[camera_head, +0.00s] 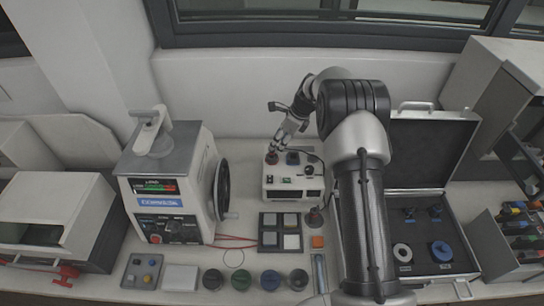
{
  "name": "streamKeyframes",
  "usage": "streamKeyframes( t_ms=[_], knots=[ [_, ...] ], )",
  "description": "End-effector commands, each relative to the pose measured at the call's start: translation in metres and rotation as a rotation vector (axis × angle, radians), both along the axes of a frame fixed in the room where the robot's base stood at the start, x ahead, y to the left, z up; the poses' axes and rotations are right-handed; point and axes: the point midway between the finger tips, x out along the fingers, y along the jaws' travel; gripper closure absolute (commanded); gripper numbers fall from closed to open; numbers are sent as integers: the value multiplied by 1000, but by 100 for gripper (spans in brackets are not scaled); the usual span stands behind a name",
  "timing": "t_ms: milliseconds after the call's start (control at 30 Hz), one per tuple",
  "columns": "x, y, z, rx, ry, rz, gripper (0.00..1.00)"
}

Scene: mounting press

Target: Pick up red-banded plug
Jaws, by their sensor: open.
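A small white box-shaped device (292,193) stands on the bench in the middle. On its top are a dark piece with a reddish band (272,158), which looks like the red-banded plug, and a blue-banded piece (293,159) to its right. My gripper (279,147) reaches down from the upper right, its tips close above the reddish-banded piece. The jaws are open, and they look small and partly merged with the dark parts below. I cannot tell whether they touch or surround the piece.
A large press-like machine with a handwheel (222,190) stands to the left. An open case (461,257) lies on the right. Thin red cables (234,238) lie on the bench.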

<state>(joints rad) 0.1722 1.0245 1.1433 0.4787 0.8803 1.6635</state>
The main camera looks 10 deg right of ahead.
Motion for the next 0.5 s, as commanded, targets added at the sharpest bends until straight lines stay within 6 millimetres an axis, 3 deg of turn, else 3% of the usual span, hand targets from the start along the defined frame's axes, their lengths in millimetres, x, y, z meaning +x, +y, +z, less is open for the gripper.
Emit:
streamKeyframes(
  t_ms=[233,500],
  knots=[
    [4,6,-17,0,0,0,59],
    [13,18,-53,0,0,1,59]
  ],
)
